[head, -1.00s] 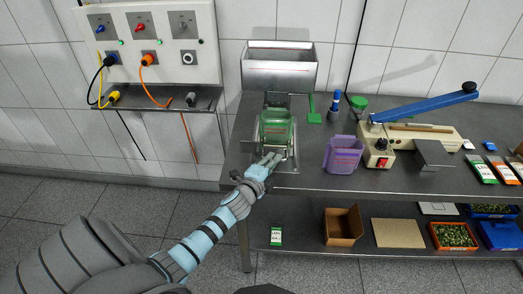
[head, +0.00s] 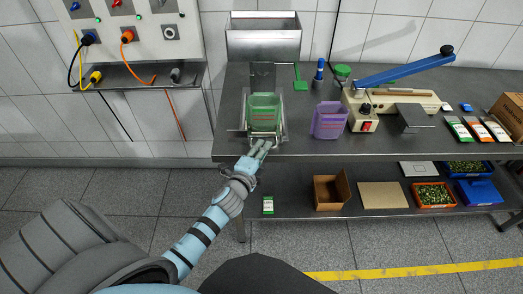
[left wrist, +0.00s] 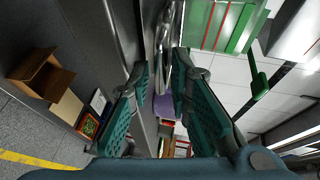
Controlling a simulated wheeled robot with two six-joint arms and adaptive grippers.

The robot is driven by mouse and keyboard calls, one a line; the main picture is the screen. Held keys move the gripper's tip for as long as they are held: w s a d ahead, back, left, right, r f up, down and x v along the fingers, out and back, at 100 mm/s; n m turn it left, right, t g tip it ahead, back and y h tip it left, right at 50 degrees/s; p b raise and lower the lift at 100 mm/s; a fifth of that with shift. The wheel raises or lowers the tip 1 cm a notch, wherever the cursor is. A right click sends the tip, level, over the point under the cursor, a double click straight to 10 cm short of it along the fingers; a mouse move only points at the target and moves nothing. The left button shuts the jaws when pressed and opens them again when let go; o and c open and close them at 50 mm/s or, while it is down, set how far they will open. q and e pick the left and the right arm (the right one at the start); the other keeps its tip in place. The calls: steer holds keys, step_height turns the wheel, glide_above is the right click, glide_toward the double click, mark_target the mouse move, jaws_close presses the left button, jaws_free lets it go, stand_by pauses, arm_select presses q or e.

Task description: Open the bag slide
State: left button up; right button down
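The bag slide appears to be the metal frame (head: 283,131) on the steel table, with a translucent green bin (head: 263,112) standing in it. My left gripper (head: 264,146) is at the front of this frame, close to its metal front bar. In the left wrist view the two green-padded fingers (left wrist: 161,68) stand apart, with bright metal rods (left wrist: 165,40) showing in or just beyond the gap. Contact with the metal cannot be told. The green bin is at the upper right there (left wrist: 222,22). My right gripper is not in view.
A purple bin (head: 329,121) and a sealer with a blue lever (head: 405,68) stand to the right. A steel hopper box (head: 263,43) is behind the frame. The lower shelf holds an open brown box (head: 330,193) and orange and blue bins. A socket panel (head: 130,30) hangs at left.

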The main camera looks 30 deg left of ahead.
arm_select(q)
steer(key=v, duration=1.2)
